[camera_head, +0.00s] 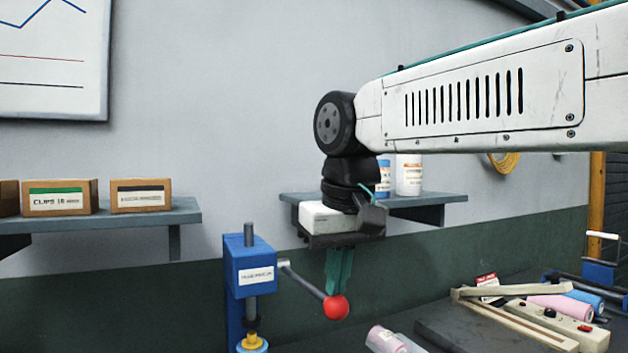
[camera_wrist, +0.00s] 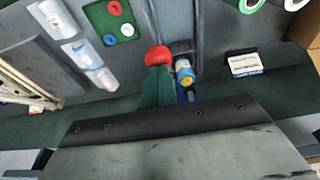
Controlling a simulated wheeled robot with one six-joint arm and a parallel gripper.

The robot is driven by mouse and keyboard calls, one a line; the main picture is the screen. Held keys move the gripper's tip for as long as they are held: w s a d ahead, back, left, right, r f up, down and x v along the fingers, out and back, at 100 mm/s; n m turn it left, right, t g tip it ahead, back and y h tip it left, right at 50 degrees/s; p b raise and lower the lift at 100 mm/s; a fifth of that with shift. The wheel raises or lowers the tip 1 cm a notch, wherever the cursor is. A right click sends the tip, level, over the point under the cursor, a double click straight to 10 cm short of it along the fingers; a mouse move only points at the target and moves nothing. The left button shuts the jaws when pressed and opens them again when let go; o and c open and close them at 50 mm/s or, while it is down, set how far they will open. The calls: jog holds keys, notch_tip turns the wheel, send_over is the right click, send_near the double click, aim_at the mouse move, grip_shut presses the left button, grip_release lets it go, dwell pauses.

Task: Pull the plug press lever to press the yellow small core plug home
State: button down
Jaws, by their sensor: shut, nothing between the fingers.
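The blue plug press (camera_head: 250,268) stands at the lower middle of the head view. Its lever (camera_head: 303,281) slants down to the right and ends in a red ball knob (camera_head: 336,308). A yellow plug (camera_head: 251,341) sits below the press ram, its lower part cut off by the picture edge. My gripper (camera_head: 336,290) points down with its teal fingers shut, their tips at the knob's top; I cannot tell whether they touch. In the wrist view the fingertips (camera_wrist: 156,72) lie just below the red knob (camera_wrist: 158,55), with the yellow plug (camera_wrist: 185,80) to their right.
A bench with a pale sealer-like device (camera_head: 545,322) and pink rolls (camera_head: 383,340) lies to the right. A shelf with boxes (camera_head: 58,197) is at left, another with bottles (camera_head: 408,176) behind my arm. A green tray (camera_wrist: 112,22) shows in the wrist view.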

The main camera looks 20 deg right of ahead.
notch_tip(320, 180, up, 7)
jog(key=w, duration=0.1)
jog(key=shift+w, duration=0.2)
jog(key=w+r, duration=0.3)
jog(key=r, duration=0.3)
jog(key=shift+w+r, duration=0.25)
jog(key=w+r, duration=0.3)
jog(key=shift+w+r, duration=0.35)
jog(key=shift+r, duration=0.05)
jog(key=shift+r, duration=0.1)
notch_tip(320, 180, up, 5)
jog(key=shift+f, duration=0.1)
dwell(0.5)
